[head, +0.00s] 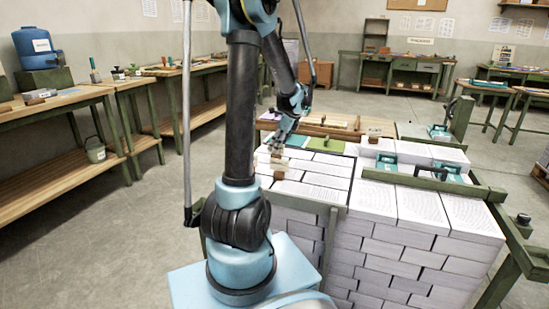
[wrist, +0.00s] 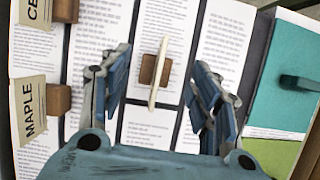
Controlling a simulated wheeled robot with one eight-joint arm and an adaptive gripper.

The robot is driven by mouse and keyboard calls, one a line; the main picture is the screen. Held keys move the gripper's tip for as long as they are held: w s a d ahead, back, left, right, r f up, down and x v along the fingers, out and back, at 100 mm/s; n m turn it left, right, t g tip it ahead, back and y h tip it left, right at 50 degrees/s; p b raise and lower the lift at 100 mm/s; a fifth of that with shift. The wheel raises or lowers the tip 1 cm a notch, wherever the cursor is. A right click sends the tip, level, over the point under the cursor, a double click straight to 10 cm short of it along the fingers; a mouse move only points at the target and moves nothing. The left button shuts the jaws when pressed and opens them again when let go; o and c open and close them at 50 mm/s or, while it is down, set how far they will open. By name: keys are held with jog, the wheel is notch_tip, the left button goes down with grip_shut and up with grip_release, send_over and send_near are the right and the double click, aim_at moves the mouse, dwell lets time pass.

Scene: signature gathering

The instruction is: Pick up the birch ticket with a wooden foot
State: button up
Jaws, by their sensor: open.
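In the wrist view, a thin pale ticket (wrist: 158,70) stands in a brown wooden foot (wrist: 147,70) on printed white paper. I see it nearly edge-on, so its word cannot be read. My gripper (wrist: 160,64) is open, with one blue finger on each side of this ticket and a gap to both. Nothing is held. A ticket reading MAPLE (wrist: 28,110) and one showing CE (wrist: 35,12), cut off by the frame, stand at the left with wooden feet. In the head view my gripper (head: 277,143) is low over the paper stacks, and ticket words are too small to read.
Stacked white paper (head: 380,245) fills the bench, with a green rail (head: 420,182) across it. A teal pad with a dark handle (wrist: 290,85) and a green pad (wrist: 272,155) lie at the right in the wrist view. Workbenches (head: 60,105) line the left wall.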

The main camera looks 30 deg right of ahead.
jog(key=shift+x, duration=2.35)
jog(key=shift+s+a, duration=0.1)
jog(key=shift+a, duration=0.1)
jog(key=c, duration=1.1)
